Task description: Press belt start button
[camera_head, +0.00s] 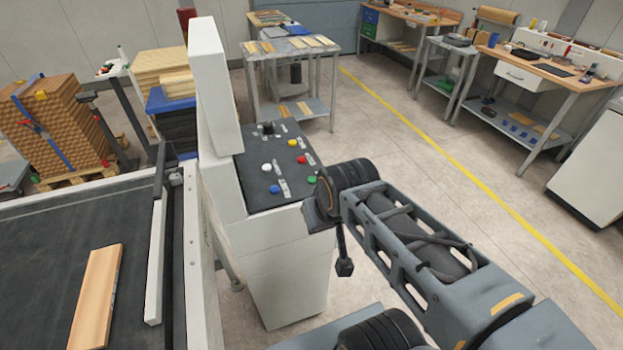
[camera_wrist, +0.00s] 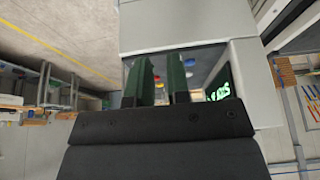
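The dark control panel (camera_head: 262,185) sits on top of a white cabinet. It carries white (camera_head: 266,167), blue (camera_head: 274,189), yellow (camera_head: 292,142), red (camera_head: 300,160) and green (camera_head: 311,179) buttons. Their labels are too small to read, so I cannot tell which is belt start. In the head view my arm ends just right of the panel, close to the green button; the fingers cannot be made out there. In the wrist view my gripper (camera_wrist: 160,62) has two green fingers, parallel with a narrow empty gap, pointing toward the panel. Contact with a button cannot be seen.
A tall white housing (camera_head: 213,85) rises along the panel's left side. A conveyor belt (camera_head: 50,260) with a wooden board (camera_head: 97,297) lies at left. A metal table (camera_head: 290,48) stands behind. The floor at right is clear up to the workbenches.

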